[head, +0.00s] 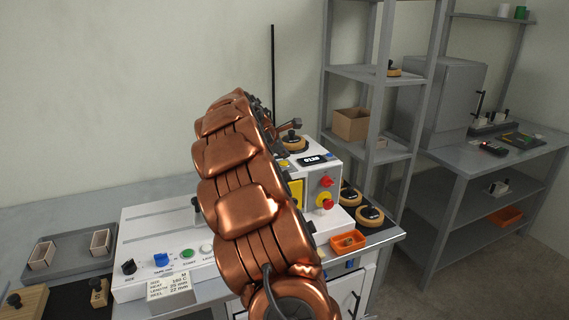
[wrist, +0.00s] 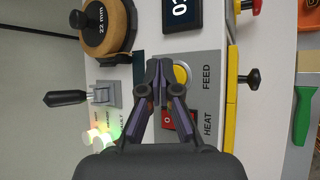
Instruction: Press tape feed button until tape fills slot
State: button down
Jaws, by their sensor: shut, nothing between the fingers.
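The round yellow feed button (wrist: 181,74) sits beside the FEED label on the white machine's grey panel in the wrist view. My gripper (wrist: 158,66) is shut and empty, its tips just left of the button in that view; I cannot tell whether they touch the panel. A tape reel (wrist: 106,24) marked 22 mm is at the upper left. A dark strip (wrist: 139,72) lies left of the fingertips; whether it is the slot or holds tape is unclear. The white machine (head: 150,224) stands on the bench.
A red switch (wrist: 167,119) by the HEAT label is partly behind my fingers. A black lever (wrist: 66,98) and lit lamps (wrist: 105,136) are at the left. Red knobs (head: 326,182) and an orange bin (head: 347,243) are right of my arm in the head view.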

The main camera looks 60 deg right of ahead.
aim_at(283, 163)
jog(key=shift+f, duration=0.15)
dwell(0.6)
jog(key=shift+f, duration=0.25)
jog(key=shift+f, duration=0.45)
dwell(0.8)
dwell(0.3)
jog(key=shift+r+p, duration=0.8)
jog(key=shift+r, duration=0.05)
jog(key=shift+w, duration=0.1)
jog(key=shift+r+p, duration=1.85)
jog(key=shift+r, duration=0.75)
jog(key=shift+f, duration=0.1)
